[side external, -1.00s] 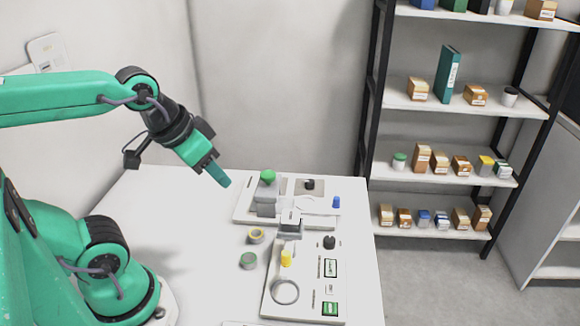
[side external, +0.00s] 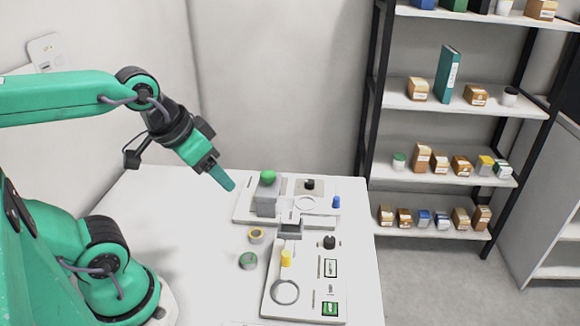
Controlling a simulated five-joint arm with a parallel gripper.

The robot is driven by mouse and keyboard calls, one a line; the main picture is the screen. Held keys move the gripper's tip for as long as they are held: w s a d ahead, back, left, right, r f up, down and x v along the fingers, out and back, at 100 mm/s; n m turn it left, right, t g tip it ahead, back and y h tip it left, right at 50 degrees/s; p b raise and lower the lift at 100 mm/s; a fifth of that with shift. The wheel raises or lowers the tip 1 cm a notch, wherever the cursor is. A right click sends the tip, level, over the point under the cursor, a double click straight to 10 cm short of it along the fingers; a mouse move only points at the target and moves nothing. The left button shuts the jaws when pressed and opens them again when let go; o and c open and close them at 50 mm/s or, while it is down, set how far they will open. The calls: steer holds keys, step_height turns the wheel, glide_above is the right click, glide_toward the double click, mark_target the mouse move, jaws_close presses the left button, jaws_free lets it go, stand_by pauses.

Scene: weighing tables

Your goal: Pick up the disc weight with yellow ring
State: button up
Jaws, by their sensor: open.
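The disc weight with yellow ring (side external: 256,236) lies on the white table, left of the boards. A similar disc with a green ring (side external: 248,261) lies just in front of it. My gripper (side external: 228,185) is in the air above the table, up and to the left of the yellow-ringed disc and clear of it. It is open; its fingers overlap in this view and I see nothing held between them.
A rear board (side external: 243,216) carries a grey block with a green knob (side external: 268,178), a black knob and a blue peg (side external: 336,202). A front board (side external: 305,300) carries a yellow cylinder (side external: 286,257), a black knob (side external: 329,242) and a ring. The table's left side (side external: 180,230) is clear.

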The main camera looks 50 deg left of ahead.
steer(key=shift+w, duration=0.1)
steer(key=n+g, duration=0.1)
steer(key=g, duration=0.4)
glide_above(256, 233)
step_height(256, 233, down, 16)
steer(key=shift+w+f+g, duration=0.2)
steer(key=shift+f+g, duration=0.1)
steer(key=shift+f, duration=0.1)
steer(key=shift+f, duration=0.1)
steer(key=shift+f, duration=1.15)
steer(key=shift+s+f, duration=0.2)
steer(key=shift+f, duration=2.4)
